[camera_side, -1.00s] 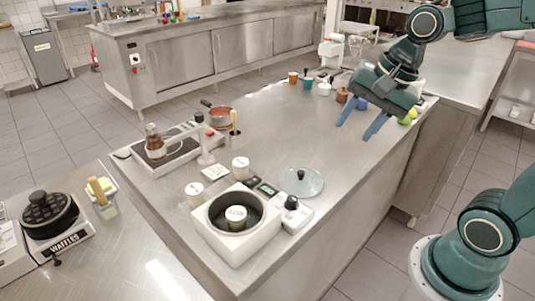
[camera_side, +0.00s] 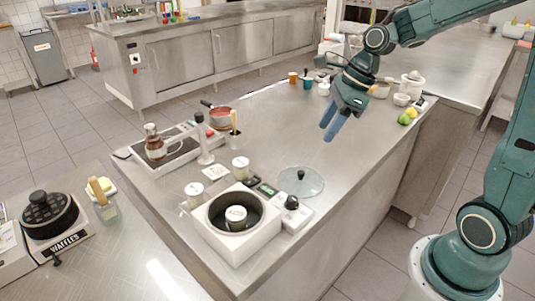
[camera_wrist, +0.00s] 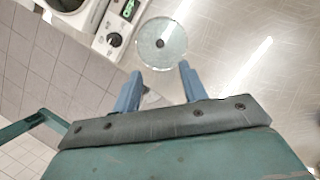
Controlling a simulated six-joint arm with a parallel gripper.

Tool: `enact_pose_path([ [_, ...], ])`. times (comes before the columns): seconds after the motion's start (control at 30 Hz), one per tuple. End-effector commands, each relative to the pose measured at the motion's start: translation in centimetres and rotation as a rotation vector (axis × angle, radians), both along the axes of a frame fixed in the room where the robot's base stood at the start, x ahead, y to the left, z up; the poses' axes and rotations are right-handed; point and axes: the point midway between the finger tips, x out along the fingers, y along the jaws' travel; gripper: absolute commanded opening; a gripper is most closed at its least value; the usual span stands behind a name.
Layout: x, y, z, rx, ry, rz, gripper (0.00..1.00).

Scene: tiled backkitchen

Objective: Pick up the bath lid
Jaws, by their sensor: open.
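The bath lid (camera_side: 311,184) is a round clear glass disc with a dark knob at its middle. My gripper (camera_side: 328,131) is open and empty, with blue fingers pointing down, in the air above the counter and beyond the lid in the side view. In the wrist view my gripper (camera_wrist: 161,72) shows its two fingers spread apart.
The bath holds a labelled jar (camera_side: 236,215), and a control box with a dark knob (camera_side: 292,203) is beside it. Two more jars (camera_side: 240,167) stand to the left. A red pan (camera_side: 220,117) is at the far left. The counter (camera_side: 290,133) between lid and gripper is clear.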

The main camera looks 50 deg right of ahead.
Motion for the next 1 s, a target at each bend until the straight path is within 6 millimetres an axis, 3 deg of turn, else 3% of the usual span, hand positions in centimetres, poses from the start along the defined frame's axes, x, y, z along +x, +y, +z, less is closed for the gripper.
enact_pose_path([
  [0.37,0.4,0.4,-1.1,0.003,0.002,-0.001,0.43],
  [0.7,1.5,1.7,-5.7,0.003,0.004,0.001,0.43],
  [1.0,2.3,2.3,-7.9,0.001,0.001,-0.001,0.43],
])
